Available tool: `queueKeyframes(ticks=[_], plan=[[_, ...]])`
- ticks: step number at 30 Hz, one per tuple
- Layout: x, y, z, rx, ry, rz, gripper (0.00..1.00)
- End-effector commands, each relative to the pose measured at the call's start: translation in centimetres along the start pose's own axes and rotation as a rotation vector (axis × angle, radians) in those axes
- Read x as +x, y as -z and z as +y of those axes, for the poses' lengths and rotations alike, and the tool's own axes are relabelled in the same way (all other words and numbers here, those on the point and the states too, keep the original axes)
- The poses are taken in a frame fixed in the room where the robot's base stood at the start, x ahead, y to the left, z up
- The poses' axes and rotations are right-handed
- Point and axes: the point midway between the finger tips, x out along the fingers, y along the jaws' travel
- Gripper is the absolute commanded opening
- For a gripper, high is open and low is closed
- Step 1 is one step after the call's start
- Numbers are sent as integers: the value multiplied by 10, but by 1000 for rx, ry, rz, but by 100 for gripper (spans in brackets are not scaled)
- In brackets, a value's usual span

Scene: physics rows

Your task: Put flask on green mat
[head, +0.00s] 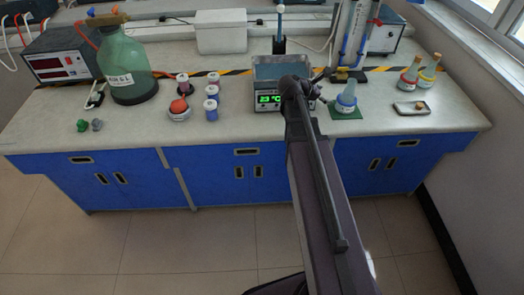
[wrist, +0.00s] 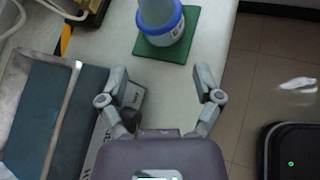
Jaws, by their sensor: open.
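A flask (head: 346,97) with a blue band stands upright on the green mat (head: 345,113), right of the bath in the head view. In the wrist view the flask (wrist: 162,25) rests on the green mat (wrist: 181,49), its top cut off by the frame edge. My gripper (wrist: 160,84) is open and empty, its two fingers spread short of the mat and apart from the flask. In the head view my arm hides part of the gripper.
A water bath (head: 281,71) with a green display stands left of the mat, close beside my gripper. Red-ringed (head: 409,77) and yellow-ringed (head: 429,72) flasks and a small device (head: 411,108) stand to the right. The bench front between mat and device is clear.

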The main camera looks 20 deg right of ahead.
Motion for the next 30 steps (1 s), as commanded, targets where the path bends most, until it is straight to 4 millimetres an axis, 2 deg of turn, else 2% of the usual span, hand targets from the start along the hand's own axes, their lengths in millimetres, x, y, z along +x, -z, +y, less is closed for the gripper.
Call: queueKeyframes(ticks=[8,18,24,30], plan=[[-45,66,-31,452,120,243,83],[-117,142,-70,953,438,485,83],[-166,179,-96,1187,694,561,83],[-204,201,-114,1327,908,577,83]])
